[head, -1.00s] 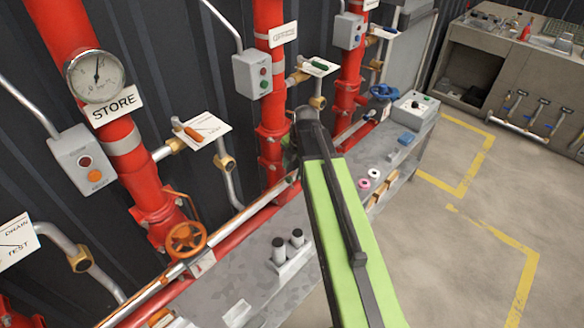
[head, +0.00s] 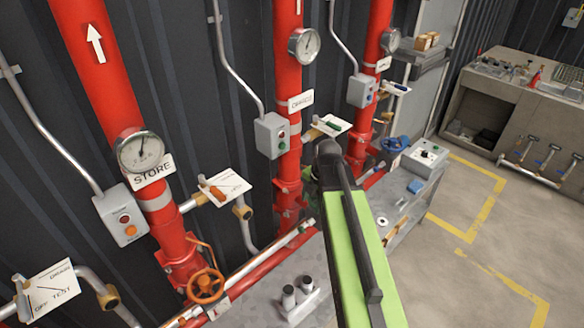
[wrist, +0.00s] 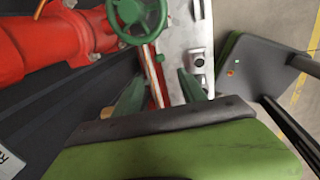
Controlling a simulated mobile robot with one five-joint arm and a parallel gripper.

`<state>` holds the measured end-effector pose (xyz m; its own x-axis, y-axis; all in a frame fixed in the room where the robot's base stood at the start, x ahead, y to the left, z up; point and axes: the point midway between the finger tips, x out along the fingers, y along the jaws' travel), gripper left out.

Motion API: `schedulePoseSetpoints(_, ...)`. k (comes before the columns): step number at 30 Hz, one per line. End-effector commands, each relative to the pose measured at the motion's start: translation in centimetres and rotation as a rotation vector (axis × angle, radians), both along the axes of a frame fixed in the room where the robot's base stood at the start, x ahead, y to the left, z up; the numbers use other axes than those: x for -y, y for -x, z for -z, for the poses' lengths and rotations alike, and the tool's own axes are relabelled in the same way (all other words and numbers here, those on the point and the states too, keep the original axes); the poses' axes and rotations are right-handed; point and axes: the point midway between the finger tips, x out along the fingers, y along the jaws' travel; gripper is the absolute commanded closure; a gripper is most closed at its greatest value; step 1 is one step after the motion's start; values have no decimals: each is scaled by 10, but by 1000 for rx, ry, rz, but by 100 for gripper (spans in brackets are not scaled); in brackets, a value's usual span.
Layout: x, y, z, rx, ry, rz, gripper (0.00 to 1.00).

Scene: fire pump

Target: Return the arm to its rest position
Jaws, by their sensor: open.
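My green and black arm (head: 368,262) reaches up the middle of the head view, over the grey bench. My gripper's jaws are hidden behind the arm there. In the wrist view my gripper (wrist: 158,92) shows two green fingers spread apart with nothing held between them. Beyond the fingers are a green handwheel (wrist: 136,16) on a red pipe (wrist: 45,42) and a pale bench strip with a small round fitting.
Red pipes with gauges (head: 140,151) line the dark corrugated wall at left. An orange handwheel (head: 206,286), a blue handwheel (head: 396,144) and grey switch boxes (head: 271,135) stand near the arm. The floor (head: 440,290) at right is clear, with yellow lines.

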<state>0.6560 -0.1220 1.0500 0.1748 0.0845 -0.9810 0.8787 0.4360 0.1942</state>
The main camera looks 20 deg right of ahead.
Motion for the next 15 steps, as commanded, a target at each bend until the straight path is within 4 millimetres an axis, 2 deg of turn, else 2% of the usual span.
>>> schedulePoseSetpoints(3,-2,-1,2,0,0,-3,51)
schedulePoseSetpoints(5,-11,-2,7,0,-1,-17,51)
schedulePoseSetpoints(8,-41,-3,24,0,1,-66,51)
schedulePoseSetpoints(10,-71,4,40,-9,7,-105,51)
schedulePoseSetpoints(12,-93,15,49,-39,-2,4,51)
schedulePoseSetpoints(15,-109,27,55,-77,-20,206,51)
